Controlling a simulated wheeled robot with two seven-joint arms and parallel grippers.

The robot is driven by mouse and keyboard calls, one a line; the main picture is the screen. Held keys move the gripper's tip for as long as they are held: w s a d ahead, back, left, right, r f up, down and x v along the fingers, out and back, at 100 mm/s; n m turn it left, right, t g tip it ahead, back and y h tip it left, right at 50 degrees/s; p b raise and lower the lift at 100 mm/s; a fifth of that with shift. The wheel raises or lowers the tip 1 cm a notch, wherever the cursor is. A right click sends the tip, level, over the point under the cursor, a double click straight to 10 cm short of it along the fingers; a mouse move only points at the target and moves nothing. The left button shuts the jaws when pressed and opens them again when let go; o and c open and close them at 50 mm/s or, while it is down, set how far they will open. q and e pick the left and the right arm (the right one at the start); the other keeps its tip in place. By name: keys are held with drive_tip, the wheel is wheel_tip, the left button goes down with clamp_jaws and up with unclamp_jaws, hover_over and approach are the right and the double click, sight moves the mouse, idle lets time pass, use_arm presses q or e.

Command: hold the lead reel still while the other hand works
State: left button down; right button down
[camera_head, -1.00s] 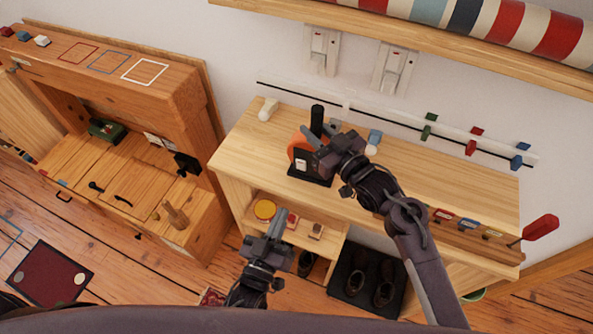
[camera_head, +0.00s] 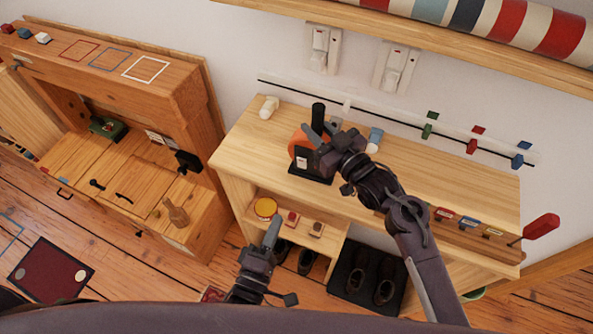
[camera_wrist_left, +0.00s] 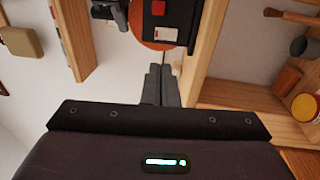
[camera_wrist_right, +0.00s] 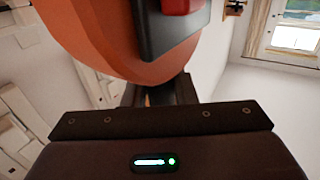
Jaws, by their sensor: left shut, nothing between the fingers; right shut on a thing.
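The lead reel (camera_head: 297,146) is an orange disc with a dark front plate, upright on the wooden bench top beside a black post. My right gripper (camera_head: 320,137) is at it from the right, shut on the reel. In the right wrist view the orange disc (camera_wrist_right: 105,45) fills the upper middle, close to my fingers; the exact contact is partly hidden. My left gripper (camera_head: 273,230) is shut and empty, in front of the bench and below the reel. In the left wrist view the reel's orange disc (camera_wrist_left: 146,38) is beyond the fingertips, apart from them.
The bench top (camera_head: 440,185) is mostly clear to the right. A white object (camera_head: 269,107) and a blue-topped object (camera_head: 375,138) stand on it. A yellow-lidded tin (camera_head: 265,207) is on the shelf below, near my left gripper. A red handle (camera_head: 540,227) sticks out at the right.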

sight(301, 161)
use_arm(q)
drive_tip(key=x, duration=1.4)
drive_tip(key=shift+f, duration=0.1)
drive_tip(key=shift+w+r, duration=0.2)
drive_tip(key=shift+w, duration=0.2)
use_arm(e)
drive_tip(key=shift+s, duration=0.1)
use_arm(q)
drive_tip(key=r+v, duration=0.3)
drive_tip(key=v, duration=1)
drive_tip(key=shift+s, duration=0.6)
use_arm(e)
drive_tip(key=shift+f, duration=0.1)
use_arm(q)
drive_tip(key=shift+r, duration=0.1)
use_arm(e)
drive_tip(key=c, duration=1.1)
unclamp_jaws()
